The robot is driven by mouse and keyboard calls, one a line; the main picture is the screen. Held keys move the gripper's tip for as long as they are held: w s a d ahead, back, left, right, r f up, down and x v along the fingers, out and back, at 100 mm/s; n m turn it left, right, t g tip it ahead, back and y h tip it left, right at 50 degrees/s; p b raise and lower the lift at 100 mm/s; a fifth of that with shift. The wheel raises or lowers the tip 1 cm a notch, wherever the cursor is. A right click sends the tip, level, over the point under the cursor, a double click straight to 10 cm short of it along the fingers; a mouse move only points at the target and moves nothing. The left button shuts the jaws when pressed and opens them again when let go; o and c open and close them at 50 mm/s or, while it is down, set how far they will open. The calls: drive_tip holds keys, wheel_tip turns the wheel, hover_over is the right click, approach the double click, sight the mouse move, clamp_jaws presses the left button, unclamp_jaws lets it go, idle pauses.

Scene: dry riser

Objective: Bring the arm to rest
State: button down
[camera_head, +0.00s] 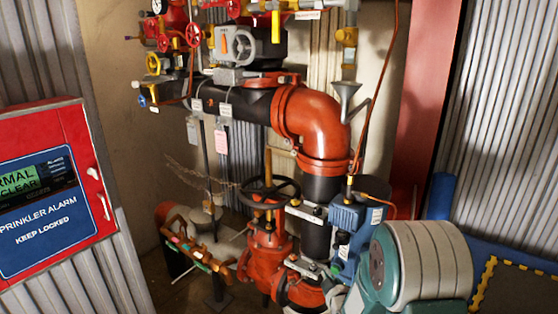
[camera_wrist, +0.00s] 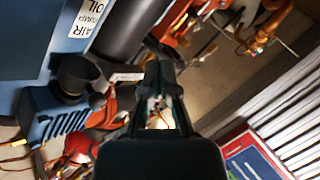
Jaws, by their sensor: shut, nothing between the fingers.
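My gripper (camera_wrist: 158,76) shows in the wrist view, its two dark fingers running up the middle and coming together at the tips. It is shut and holds nothing. It is in front of the piping. In the head view I cannot make out the gripper clearly.
A red sprinkler alarm box (camera_head: 50,190) is on the left. A large orange elbow pipe (camera_head: 312,115) joins black piping. A black handwheel (camera_head: 268,192) tops a red valve. A blue unit (camera_head: 352,225) stands to its right. A blue labelled body (camera_wrist: 40,35) fills the wrist view's upper left.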

drive_tip(key=s+d+r+m+g+h, duration=0.2)
drive_tip(key=s+r+m+g, duration=0.3)
drive_tip(key=s+r, duration=0.8)
drive_tip(key=s+r+m+g, duration=0.2)
drive_tip(key=s+r, duration=0.1)
drive_tip(key=s, duration=0.7)
drive_tip(key=s+a+r+m+g, duration=0.1)
drive_tip(key=s+r+m+g, duration=0.1)
drive_tip(key=s, duration=0.9)
drive_tip(key=shift+a+r+m+g, duration=0.15)
drive_tip(key=shift+r+m+g, duration=0.15)
drive_tip(key=shift+r+m, duration=0.3)
